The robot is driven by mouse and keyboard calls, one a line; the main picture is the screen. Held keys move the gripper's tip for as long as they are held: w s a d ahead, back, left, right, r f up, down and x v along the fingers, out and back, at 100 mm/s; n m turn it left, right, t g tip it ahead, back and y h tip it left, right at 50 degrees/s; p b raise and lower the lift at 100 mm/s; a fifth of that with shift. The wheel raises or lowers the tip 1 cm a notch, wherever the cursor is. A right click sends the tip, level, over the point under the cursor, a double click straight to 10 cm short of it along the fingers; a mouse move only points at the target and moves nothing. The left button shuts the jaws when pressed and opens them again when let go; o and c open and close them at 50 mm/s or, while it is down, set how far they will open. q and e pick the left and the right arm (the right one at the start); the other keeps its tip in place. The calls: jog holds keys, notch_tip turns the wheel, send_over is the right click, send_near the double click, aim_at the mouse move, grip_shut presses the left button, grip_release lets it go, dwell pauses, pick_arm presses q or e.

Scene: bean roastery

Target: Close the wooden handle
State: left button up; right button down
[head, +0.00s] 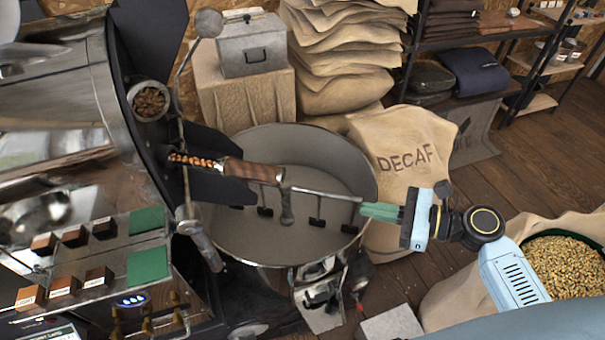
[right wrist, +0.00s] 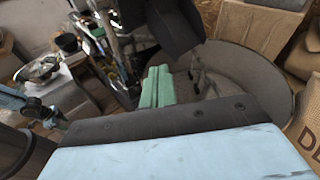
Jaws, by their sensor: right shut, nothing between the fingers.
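The brown wooden handle (head: 252,171) sticks out to the right from the roaster's dark front in the head view, over the left part of the round cooling tray (head: 365,187). A narrow scoop (head: 193,160) filled with beans joins its left end. My right gripper (head: 366,210) is over the tray's right side, to the right of the handle and apart from it. Its green fingers are shut and empty; they also show in the right wrist view (right wrist: 157,82). I cannot make out the wooden handle in the right wrist view.
The roaster (head: 55,115) fills the left, with a thin metal lever (head: 185,75) near the handle. Stirring arms (head: 318,192) cross the tray. A DECAF sack (head: 410,150) stands behind my right gripper, and an open bean sack (head: 455,290) sits at lower right.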

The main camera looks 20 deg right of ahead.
notch_tip(320, 180, up, 9)
jog(key=s+a+y, duration=0.2)
jog(key=y, duration=0.1)
jog(key=p, duration=0.2)
send_near(283, 176)
jog(key=shift+g, duration=0.4)
jog(key=x, duration=0.7)
jog(key=shift+w+d+r, duration=0.1)
jog(key=shift+w+d, duration=0.05)
pick_arm(q)
jog(key=shift+s+a+r, duration=0.1)
jog(key=shift+s+r, duration=0.05)
jog(key=shift+r, duration=0.65)
